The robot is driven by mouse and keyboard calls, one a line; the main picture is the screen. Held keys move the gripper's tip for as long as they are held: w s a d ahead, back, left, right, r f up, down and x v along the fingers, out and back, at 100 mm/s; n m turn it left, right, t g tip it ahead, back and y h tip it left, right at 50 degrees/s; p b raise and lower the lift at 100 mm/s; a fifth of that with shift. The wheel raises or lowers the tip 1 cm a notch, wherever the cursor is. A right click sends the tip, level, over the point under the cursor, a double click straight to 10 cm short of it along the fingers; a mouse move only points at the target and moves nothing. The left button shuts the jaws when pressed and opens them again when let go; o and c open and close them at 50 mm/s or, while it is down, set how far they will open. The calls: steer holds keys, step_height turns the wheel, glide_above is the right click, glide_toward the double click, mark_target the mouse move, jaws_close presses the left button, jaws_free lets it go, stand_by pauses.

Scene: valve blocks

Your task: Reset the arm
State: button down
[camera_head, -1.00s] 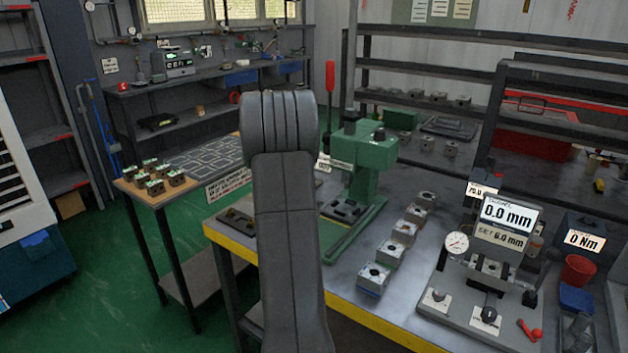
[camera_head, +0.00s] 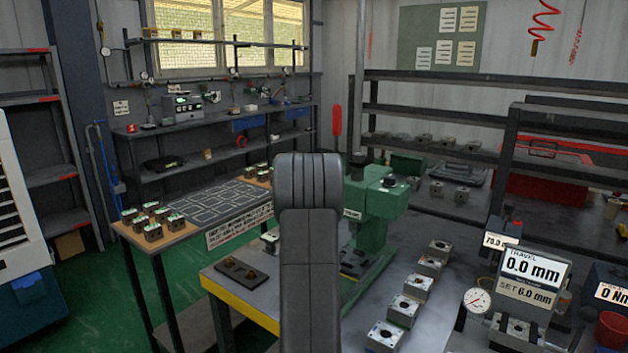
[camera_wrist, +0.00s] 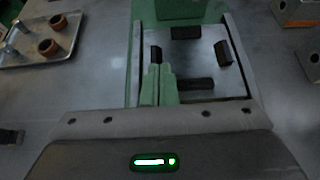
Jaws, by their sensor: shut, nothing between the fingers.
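My gripper (camera_wrist: 159,68) shows in the wrist view, its two green fingers together and empty. It is over the green press's base plate (camera_wrist: 205,82), which carries several dark blocks; I cannot tell how high it is above them. In the head view my dark arm link stands upright in the middle, in front of the green press (camera_head: 382,205), and my gripper is hidden there.
A row of grey valve blocks (camera_head: 404,309) lies right of the press. A gauge fixture with a display reading 0.0 mm (camera_head: 533,268) stands at the right. A table with several blocks (camera_head: 153,231) is at left. A tray (camera_wrist: 62,48) lies upper left in the wrist view.

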steer(key=shift+s+a, duration=0.7)
steer(key=shift+s, duration=0.3)
